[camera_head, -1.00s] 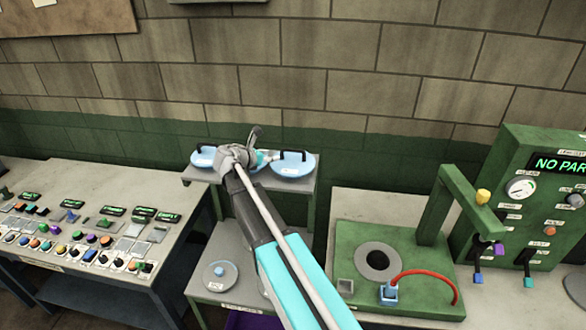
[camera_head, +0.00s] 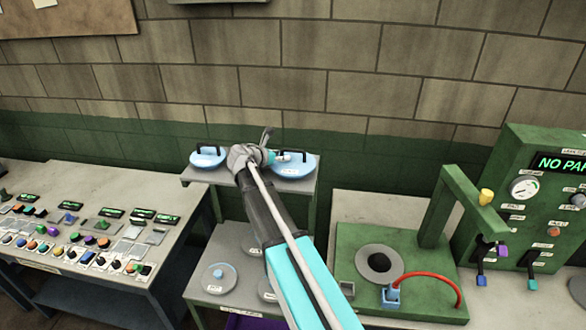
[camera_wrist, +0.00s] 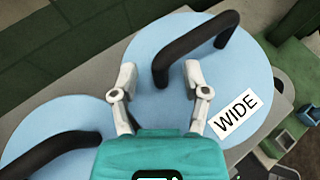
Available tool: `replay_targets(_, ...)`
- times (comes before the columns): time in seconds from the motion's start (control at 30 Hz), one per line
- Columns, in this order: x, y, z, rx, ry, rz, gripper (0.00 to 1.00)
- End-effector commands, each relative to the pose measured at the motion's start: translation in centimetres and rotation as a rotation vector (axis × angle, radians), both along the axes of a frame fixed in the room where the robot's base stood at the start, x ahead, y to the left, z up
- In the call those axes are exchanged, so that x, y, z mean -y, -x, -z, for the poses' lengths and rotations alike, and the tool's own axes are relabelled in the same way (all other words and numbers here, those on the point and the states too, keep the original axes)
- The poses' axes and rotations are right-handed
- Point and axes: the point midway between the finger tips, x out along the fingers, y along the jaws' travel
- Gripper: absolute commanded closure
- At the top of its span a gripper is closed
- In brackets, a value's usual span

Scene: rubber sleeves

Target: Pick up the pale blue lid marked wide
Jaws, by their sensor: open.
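The pale blue lid marked WIDE (camera_wrist: 225,75) fills the right of the wrist view, a round disc with a black arched handle (camera_wrist: 190,48) and a white label. In the head view it is the right-hand lid (camera_head: 292,168) on the upper shelf. My gripper (camera_wrist: 160,75) is open over this lid. I cannot tell the height above the lid. In the head view my arm partly covers the gripper.
A second pale blue lid (camera_head: 207,158) with a black handle sits close on the left; it also shows in the wrist view (camera_wrist: 60,135). The shelf (camera_head: 244,188) is narrow. A green machine (camera_head: 400,265) stands at the right, a control desk (camera_head: 100,190) at the left.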

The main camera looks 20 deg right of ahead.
Motion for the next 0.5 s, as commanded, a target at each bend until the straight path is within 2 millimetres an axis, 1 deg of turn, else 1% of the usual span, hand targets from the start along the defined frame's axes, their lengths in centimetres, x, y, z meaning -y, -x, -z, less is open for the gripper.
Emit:
replay_targets(0.03, 0.37, -0.18, 0.27, 0.001, 0.000, 0.001, 0.40)
replay_targets(0.13, 0.66, -0.27, 0.32, 0.000, 0.000, 0.000, 0.40)
replay_targets(0.5, 0.67, -0.24, 0.26, 0.000, 0.000, 0.000, 0.40)
